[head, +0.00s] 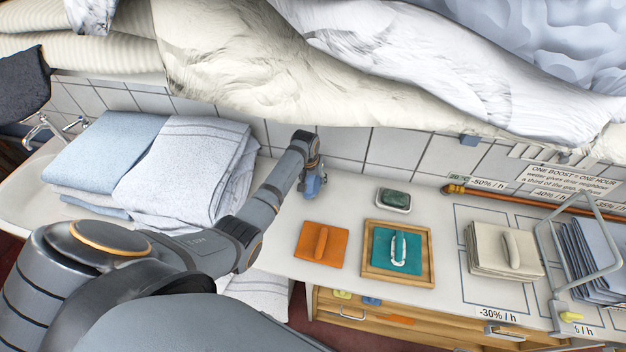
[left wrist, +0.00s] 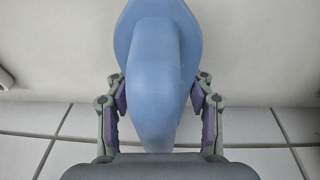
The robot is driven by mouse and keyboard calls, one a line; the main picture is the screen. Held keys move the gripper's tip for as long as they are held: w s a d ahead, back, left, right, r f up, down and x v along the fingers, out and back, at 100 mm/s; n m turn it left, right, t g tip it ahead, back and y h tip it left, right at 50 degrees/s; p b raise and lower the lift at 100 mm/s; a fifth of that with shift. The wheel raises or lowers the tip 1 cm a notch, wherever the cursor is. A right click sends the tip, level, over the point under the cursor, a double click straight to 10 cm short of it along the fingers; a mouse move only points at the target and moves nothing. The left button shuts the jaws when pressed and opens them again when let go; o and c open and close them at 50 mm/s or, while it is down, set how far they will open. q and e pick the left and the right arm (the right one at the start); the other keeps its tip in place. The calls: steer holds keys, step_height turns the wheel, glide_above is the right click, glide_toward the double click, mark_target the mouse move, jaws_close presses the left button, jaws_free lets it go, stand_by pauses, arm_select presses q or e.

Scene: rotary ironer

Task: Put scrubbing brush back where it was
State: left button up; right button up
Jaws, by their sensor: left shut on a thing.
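The scrubbing brush (left wrist: 160,60) is blue with a rounded handle and fills the middle of the left wrist view. My left gripper (left wrist: 161,97) is shut on its handle, with one finger on each side. In the head view my left gripper (head: 313,180) reaches over the back of the pale counter, near the tiled wall, and the brush (head: 312,187) shows only as a small blue patch under it. Its bristles are hidden, and I cannot tell whether it touches the counter. My right gripper is not in view.
Folded towels (head: 175,165) are stacked at the left. Beyond are beige cloths (head: 490,262) and a wire rack (head: 546,255). Bedding hangs above.

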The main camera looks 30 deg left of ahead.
arm_select(q)
steer(key=o, duration=1.2)
steer(key=shift+s+f, duration=0.15)
steer(key=shift+f, duration=0.1)
steer(key=o, duration=0.4)
steer(key=shift+f, duration=0.15)
steer(key=shift+r, duration=0.45)
steer(key=v, duration=0.8)
steer(key=b+v, duration=0.1)
steer(key=v, duration=0.3)
steer(key=shift+w+r, duration=0.3)
steer(key=shift+r, duration=0.05)
